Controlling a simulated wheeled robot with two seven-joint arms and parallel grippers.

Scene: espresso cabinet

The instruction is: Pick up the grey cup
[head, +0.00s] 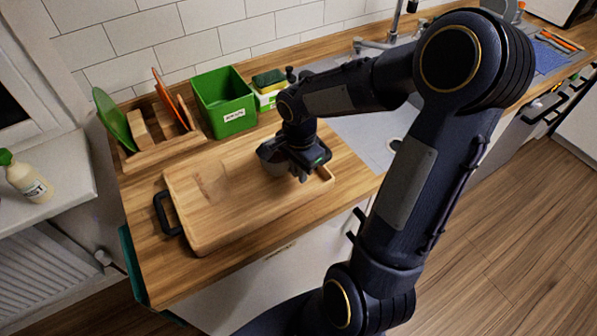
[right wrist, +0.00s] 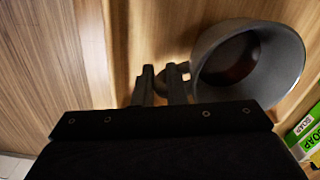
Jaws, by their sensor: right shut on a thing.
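The grey cup (head: 270,157) is at the right end of the wooden tray, partly hidden by my right gripper (head: 300,173). In the right wrist view the cup (right wrist: 205,52) shows its round rim and a dark brown inside. My right gripper (right wrist: 162,82) is shut on the cup's small handle, at the cup's side. I cannot tell whether the cup's base touches the tray. My left gripper is not in view.
The wooden tray (head: 215,225) with a black handle lies on the counter. Behind it stand a wooden rack (head: 150,158) with boards, a green box (head: 226,120) and a soap box (head: 266,98) with a sponge. A sink (head: 368,135) is to the right. The tray's left part is clear.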

